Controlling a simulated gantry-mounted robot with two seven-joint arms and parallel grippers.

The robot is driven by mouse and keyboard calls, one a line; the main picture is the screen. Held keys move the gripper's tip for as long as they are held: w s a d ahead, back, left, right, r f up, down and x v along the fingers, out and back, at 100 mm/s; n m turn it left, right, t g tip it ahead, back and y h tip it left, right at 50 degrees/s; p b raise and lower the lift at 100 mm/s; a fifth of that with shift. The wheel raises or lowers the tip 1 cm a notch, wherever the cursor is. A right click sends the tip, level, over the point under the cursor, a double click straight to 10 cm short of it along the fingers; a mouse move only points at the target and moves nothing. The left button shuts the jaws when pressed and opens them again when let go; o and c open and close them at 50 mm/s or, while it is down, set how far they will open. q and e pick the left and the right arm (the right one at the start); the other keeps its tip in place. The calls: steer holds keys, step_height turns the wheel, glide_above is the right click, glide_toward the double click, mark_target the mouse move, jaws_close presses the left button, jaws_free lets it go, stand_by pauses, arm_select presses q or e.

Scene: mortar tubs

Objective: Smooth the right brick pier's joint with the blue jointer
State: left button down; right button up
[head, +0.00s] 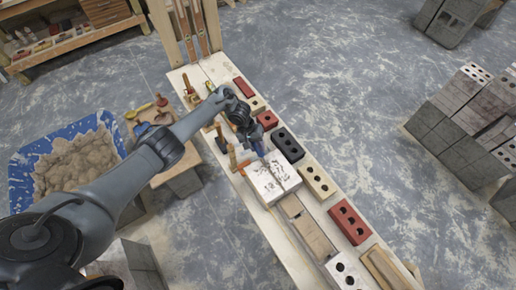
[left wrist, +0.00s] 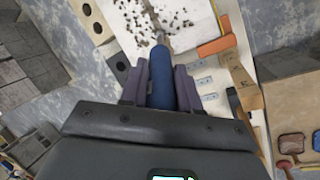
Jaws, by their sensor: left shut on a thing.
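My left gripper (head: 252,137) is shut on the blue handle of the jointer (head: 259,150), over the plank bench. In the left wrist view the blue handle (left wrist: 161,78) sits between the two fingers (left wrist: 162,88). Its thin metal end points at a white block (left wrist: 190,18) with dark specks. The same white block (head: 266,186) lies on the bench just below the gripper in the head view. I cannot tell whether the metal touches it. No brick pier can be clearly made out. My right gripper is not in view.
Several cored bricks, including a black one (head: 287,145) and a red one (head: 350,222), line the bench's right side. An orange-handled tool (head: 236,160) lies left of the block. A blue mortar tub (head: 40,145) stands at left. Grey blocks (head: 465,160) stand at right, beyond clear floor.

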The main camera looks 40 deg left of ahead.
arm_select(q)
steer(key=shift+w+a+p, duration=0.2)
steer(key=shift+a+p, duration=0.25)
steer(key=shift+p, duration=0.4)
steer(key=shift+d+p, duration=0.2)
steer(key=shift+p, duration=0.2)
step_height(320, 180, up, 6)
steer(key=p, duration=0.6)
stand_by(1.2)
stand_by(0.4)
